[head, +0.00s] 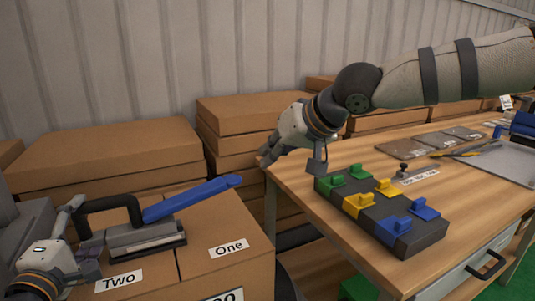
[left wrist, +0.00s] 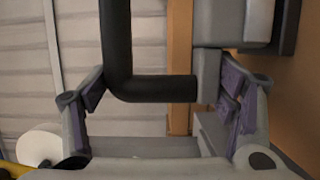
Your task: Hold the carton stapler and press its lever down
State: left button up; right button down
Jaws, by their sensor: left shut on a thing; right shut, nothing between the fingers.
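The carton stapler (head: 145,239) sits on a cardboard box at the lower left of the head view. It has a grey body, a black bent handle (head: 105,202) and a long blue lever (head: 193,198) slanting up to the right. My left gripper (head: 78,233) is at the stapler's left end and shut on it. In the left wrist view the black handle (left wrist: 118,55) passes between the purple-padded fingers. The exact contact is partly hidden. My right gripper (head: 268,154) is shut and empty, above and right of the lever tip, apart from it.
The box under the stapler carries labels "Two" (head: 119,281) and "One" (head: 229,248). Stacked cartons (head: 110,155) stand behind, against a corrugated wall. To the right, a wooden table (head: 455,225) holds a dark block (head: 400,238) with green, yellow and blue pieces.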

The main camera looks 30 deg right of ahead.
pick_arm(q)
jog(key=o, duration=2)
